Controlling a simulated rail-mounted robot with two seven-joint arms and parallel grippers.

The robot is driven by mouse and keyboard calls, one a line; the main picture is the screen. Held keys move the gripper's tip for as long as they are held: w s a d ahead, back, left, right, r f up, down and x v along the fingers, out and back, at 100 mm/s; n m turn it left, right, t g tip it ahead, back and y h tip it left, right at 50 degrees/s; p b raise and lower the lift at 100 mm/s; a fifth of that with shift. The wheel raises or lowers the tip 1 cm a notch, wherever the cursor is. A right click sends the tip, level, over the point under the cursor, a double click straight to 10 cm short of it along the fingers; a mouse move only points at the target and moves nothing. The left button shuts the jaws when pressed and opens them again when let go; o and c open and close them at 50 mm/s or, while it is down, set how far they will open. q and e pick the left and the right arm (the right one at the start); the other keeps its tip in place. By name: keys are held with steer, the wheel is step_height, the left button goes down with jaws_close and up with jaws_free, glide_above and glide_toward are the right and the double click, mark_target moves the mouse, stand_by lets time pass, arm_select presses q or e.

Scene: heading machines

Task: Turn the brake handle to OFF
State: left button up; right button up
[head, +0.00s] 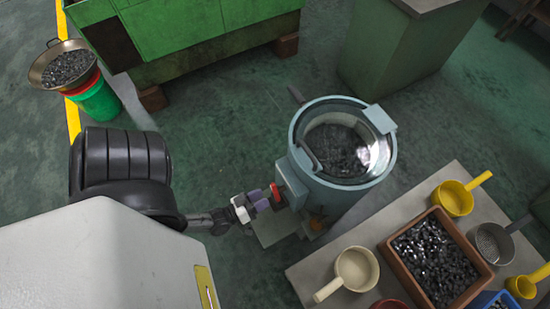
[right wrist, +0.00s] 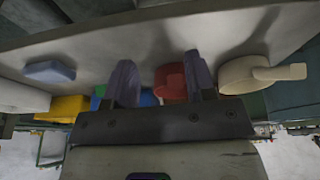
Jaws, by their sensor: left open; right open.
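In the head view a pale blue round machine (head: 297,180) with a glass-topped drum stands at centre right. On its left side is a box with a small red part (head: 276,193), which looks like the brake handle; no OFF marking is readable. My left gripper (head: 266,201), with purple-grey fingers, is open at this red part. I cannot tell whether its fingers touch it. My right gripper is outside the head view. In the right wrist view my right gripper (right wrist: 160,82) is open, with nothing seen held between its two fingers.
A table (head: 318,270) at lower right bears a brown crate (head: 394,251) of metal pieces, a cream scoop (head: 357,268) and yellow scoops (head: 453,199). Green machines (head: 190,35) stand behind. A pan (head: 45,68) of pieces sits on a bucket at far left. Green floor is clear between.

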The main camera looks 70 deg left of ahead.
mark_target(275, 191)
arm_select(q)
steer(key=shift+w+a, duration=0.15)
steer(key=shift+w, duration=0.85)
steer(key=shift+w+a, duration=0.2)
steer(key=shift+w, duration=0.8)
steer(key=shift+w+a, duration=0.15)
steer(key=shift+w, duration=0.85)
steer(key=shift+c, duration=0.3)
jaws_close()
